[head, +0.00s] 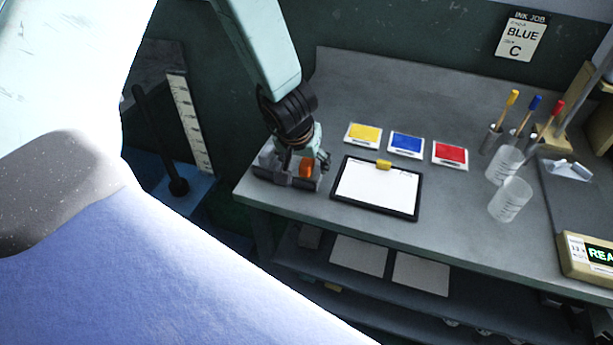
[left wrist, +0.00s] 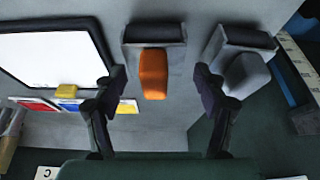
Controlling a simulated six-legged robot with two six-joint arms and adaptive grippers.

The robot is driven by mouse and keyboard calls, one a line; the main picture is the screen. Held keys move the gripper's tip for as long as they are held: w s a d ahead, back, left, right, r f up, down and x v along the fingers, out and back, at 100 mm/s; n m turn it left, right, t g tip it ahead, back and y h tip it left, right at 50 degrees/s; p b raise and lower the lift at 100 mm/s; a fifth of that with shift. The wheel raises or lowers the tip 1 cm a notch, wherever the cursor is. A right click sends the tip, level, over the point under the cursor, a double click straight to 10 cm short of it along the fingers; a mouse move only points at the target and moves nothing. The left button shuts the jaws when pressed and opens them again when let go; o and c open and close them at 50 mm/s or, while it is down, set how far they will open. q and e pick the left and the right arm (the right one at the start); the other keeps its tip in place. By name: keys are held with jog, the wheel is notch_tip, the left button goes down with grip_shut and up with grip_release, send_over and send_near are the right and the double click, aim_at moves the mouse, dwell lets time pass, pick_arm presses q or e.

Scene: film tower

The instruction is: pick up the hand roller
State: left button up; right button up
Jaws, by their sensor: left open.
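Two roller-like tools stand side by side at the near left corner of the bench. One has an orange handle (left wrist: 153,75) and a dark roller in a grey block; its orange part also shows in the head view (head: 306,169). The other has a grey handle (left wrist: 244,74). The pictures do not show which is meant by the hand roller. My left gripper (head: 301,160) is open above this corner. In the left wrist view its fingers (left wrist: 160,82) are on either side of the orange handle, with no clear contact.
A clipboard (head: 372,192) with white paper lies just right of the tools. Yellow (head: 364,133), blue (head: 406,143) and red (head: 450,153) ink pads lie behind it. Clear beakers (head: 510,200) stand further right. The bench front edge is close below the tools.

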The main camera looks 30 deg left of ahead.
pick_arm(q)
jog(key=shift+w+d+f+b, duration=0.15)
jog(key=shift+f+b, duration=0.2)
jog(key=shift+f, duration=0.25)
jog(key=shift+s+d+f+b, duration=0.15)
jog(key=shift+f+b, duration=0.2)
jog(key=shift+f, duration=0.2)
jog(key=shift+w+d+f, duration=0.1)
jog(key=shift+f, duration=0.05)
jog(key=shift+w+a+f, duration=0.2)
jog(key=shift+w+a, duration=0.1)
jog(key=shift+a, duration=0.05)
jog(key=shift+c, duration=0.8)
jog(key=shift+s+d+r, duration=0.2)
jog(key=shift+d, duration=0.05)
jog(key=c, duration=0.6)
jog(key=shift+w+a+f, duration=0.2)
jog(key=shift+w+a, duration=0.05)
jog(key=shift+c, duration=1.3)
jog(key=shift+s+d+r, duration=0.15)
jog(key=shift+d+r, duration=0.05)
jog(key=shift+r, duration=0.35)
notch_tip(320, 180, up, 8)
jog(key=p, duration=0.7)
jog(key=shift+r+p, duration=0.25)
jog(key=shift+p, duration=0.05)
jog(key=shift+a+r+p, duration=0.15)
jog(key=shift+r+p, duration=0.15)
